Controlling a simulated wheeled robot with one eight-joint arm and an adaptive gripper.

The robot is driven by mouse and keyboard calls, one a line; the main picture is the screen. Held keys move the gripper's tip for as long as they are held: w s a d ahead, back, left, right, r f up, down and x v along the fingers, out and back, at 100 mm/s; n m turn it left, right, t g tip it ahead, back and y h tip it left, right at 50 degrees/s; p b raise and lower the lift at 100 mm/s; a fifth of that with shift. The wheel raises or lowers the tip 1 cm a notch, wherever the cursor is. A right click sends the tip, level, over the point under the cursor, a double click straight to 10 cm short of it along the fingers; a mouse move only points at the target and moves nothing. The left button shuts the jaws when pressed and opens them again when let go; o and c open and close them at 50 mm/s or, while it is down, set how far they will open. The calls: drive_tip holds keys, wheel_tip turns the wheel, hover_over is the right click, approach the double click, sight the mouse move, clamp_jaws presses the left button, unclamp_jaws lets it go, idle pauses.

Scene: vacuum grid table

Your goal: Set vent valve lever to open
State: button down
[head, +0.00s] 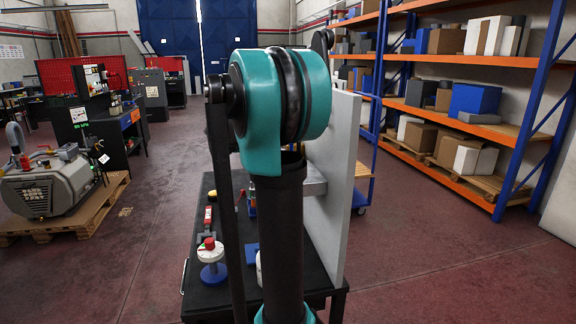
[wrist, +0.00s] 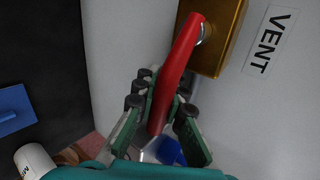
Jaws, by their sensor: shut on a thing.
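The red vent valve lever (wrist: 185,42) runs from a brass valve body (wrist: 222,45) at the top down toward the bottom centre in the wrist view. It lies slanted, its lower end leaning left. A VENT label (wrist: 270,40) is on the pale panel right of the valve. My gripper (wrist: 165,88) is shut on the lever, its green and dark fingers on either side of the lower half. In the head view my arm hides the lever, the valve and my gripper.
The pale upright panel (head: 345,150) stands on the black table (head: 228,303). A white and blue device with a red knob (head: 209,243) stands at the table's left. In the wrist view a blue item (wrist: 18,116) and a white cylinder (wrist: 35,162) lie left of the panel.

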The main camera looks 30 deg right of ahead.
idle(0.3)
drive_tip(key=c, duration=1.7)
unclamp_jaws()
drive_tip(key=v, duration=1.2)
drive_tip(key=shift+a, duration=0.1)
